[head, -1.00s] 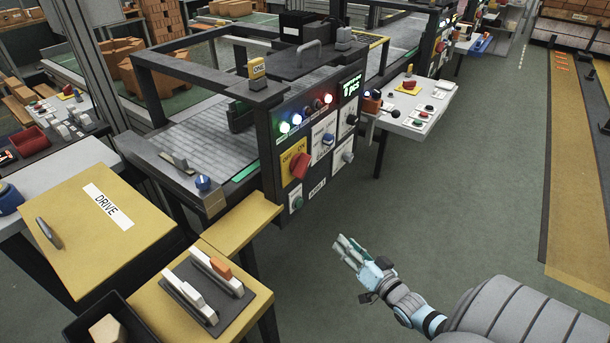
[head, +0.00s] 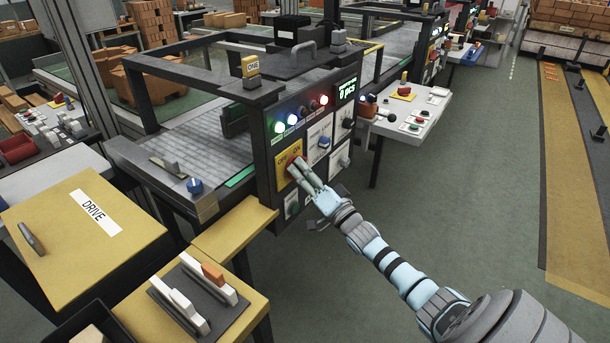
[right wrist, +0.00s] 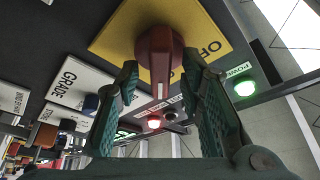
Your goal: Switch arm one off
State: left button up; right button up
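The machine marked ONE (head: 250,70) has a dark front panel with a red rotary knob (right wrist: 157,50) on a yellow OFF/ON plate (head: 284,157). My right gripper (head: 298,170) is at this knob in the head view and partly hides it. In the right wrist view, my right gripper (right wrist: 160,68) is open, with one finger on each side of the knob. The tips are near its sides; I cannot tell whether they touch. The plate shows OFF on one side. My left gripper is not in view.
Indicator lamps (head: 301,113) glow above the knob, and a counter display (head: 347,90) is beside them. A GRADE plate (right wrist: 80,88) with a dark knob sits near the fingers. A yellow DRIVE box (head: 75,245) stands at left.

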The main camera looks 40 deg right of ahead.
grip_shut()
